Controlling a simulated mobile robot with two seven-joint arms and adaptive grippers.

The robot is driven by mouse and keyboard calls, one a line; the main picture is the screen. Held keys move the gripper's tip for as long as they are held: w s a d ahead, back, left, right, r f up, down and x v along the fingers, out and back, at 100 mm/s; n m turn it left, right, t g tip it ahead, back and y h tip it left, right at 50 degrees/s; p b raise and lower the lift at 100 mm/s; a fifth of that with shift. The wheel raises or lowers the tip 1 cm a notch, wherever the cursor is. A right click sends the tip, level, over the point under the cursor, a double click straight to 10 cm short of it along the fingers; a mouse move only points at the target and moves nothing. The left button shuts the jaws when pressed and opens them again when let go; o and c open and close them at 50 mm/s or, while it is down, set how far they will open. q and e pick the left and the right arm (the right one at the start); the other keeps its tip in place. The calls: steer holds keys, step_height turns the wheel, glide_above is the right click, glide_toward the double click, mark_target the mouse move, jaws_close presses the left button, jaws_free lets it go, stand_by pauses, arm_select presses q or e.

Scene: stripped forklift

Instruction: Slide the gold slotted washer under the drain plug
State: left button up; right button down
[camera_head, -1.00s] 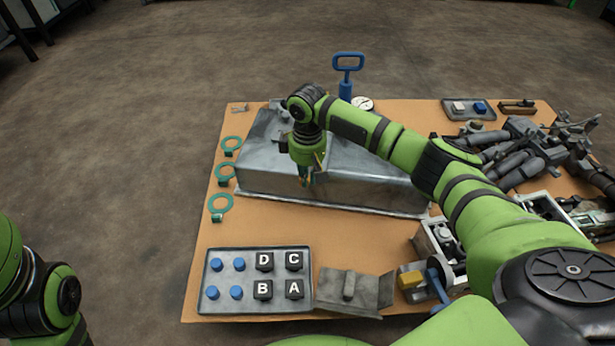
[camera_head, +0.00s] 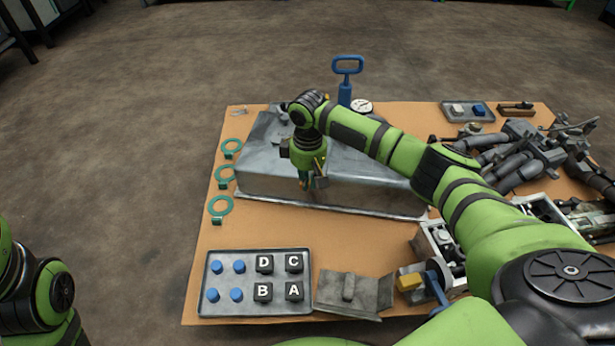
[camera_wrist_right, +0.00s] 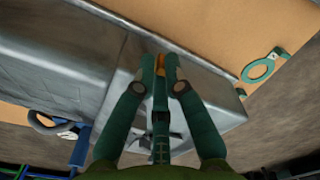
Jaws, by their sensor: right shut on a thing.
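My right gripper (camera_head: 306,184) points down at the near side of the large grey metal tank (camera_head: 372,178), in the head view. In the right wrist view my right gripper (camera_wrist_right: 163,66) is shut on a small gold-orange piece, the gold slotted washer (camera_wrist_right: 160,65); only a sliver shows between the fingertips. The tank (camera_wrist_right: 75,70) lies behind the fingers there. I cannot make out the drain plug; the arm and fingers hide part of the tank. At the lower left only part of my left arm shows, without its gripper.
Three green tabbed rings (camera_head: 220,208) lie left of the tank. A blue-handled tool (camera_head: 346,66) stands behind. Dark machine parts crowd the right.

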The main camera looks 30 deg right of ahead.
steer(key=shift+d, duration=0.1)
stand_by(0.5)
steer(key=shift+w+d, duration=0.55)
steer(key=shift+w, duration=0.15)
steer(key=shift+w, duration=0.15)
steer(key=shift+w+d+b, duration=0.35)
steer(key=shift+w+d, duration=0.15)
steer(key=shift+w, duration=0.05)
steer(key=shift+w+d, duration=0.2)
steer(key=shift+w, duration=0.05)
stand_by(0.6)
steer(key=shift+w+d, duration=0.25)
steer(key=shift+w, duration=0.05)
steer(key=c, duration=1.2)
jaws_free()
steer(key=shift+c, duration=0.2)
